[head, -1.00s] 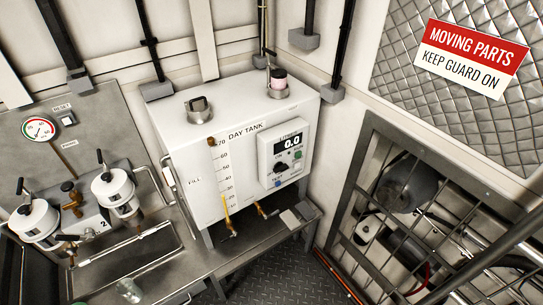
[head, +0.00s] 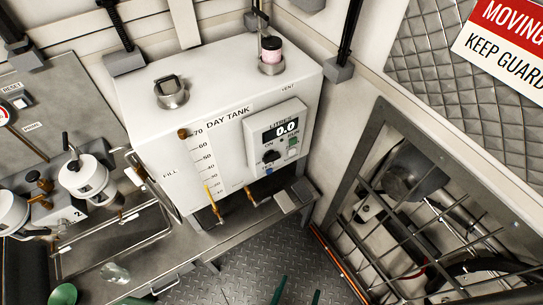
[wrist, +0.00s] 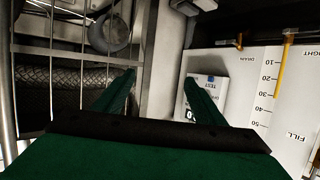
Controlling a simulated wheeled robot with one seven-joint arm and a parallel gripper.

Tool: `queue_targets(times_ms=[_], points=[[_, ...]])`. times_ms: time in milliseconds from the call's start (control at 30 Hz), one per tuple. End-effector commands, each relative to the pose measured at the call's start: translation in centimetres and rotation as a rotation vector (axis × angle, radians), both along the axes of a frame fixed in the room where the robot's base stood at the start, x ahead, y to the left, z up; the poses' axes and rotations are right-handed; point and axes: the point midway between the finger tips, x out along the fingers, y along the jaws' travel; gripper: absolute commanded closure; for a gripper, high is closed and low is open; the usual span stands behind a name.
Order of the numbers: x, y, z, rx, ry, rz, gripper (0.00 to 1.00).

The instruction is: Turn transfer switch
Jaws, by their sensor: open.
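A control box (head: 277,137) with a lit 0.0 display is mounted on the front of the white day tank (head: 160,140). A black rotary knob (head: 270,157) sits on the box below the display, with a small green part and a blue button near it. My gripper (head: 298,292) shows its two green fingertips at the bottom edge of the head view, below and apart from the box. In the wrist view my gripper (wrist: 158,85) is open and empty. The box (wrist: 204,100) appears upside down there, partly hidden behind the right finger; the knob is not visible.
A barred guard frame (head: 345,170) with machinery behind it stands at the right. A steel bench (head: 215,240) with filter canisters lies at the left. Small valves (head: 250,198) jut out below the tank. Checker-plate floor (head: 265,258) is clear in front.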

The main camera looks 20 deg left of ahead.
Motion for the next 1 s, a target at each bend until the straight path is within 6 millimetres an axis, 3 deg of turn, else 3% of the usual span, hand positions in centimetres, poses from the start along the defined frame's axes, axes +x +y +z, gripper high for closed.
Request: queue_targets(times_ms=[200,333,467,567,700,833,1000], points=[[6.5,0.6,-4.8,0.066,0.085,0.060,0.36],[10.6,2.2,-6.1,0.111,0.108,0.152,0.36],[14.9,3.9,-5.8,0.150,0.098,0.273,0.36],[18.0,5.2,-4.5,0.171,0.064,0.385,0.36],[21.8,7.1,-1.1,0.180,-0.023,0.562,0.36],[24.1,8.3,2.8,0.168,-0.128,0.723,0.36],[25.4,9.2,7.0,0.138,-0.250,0.874,0.36]])
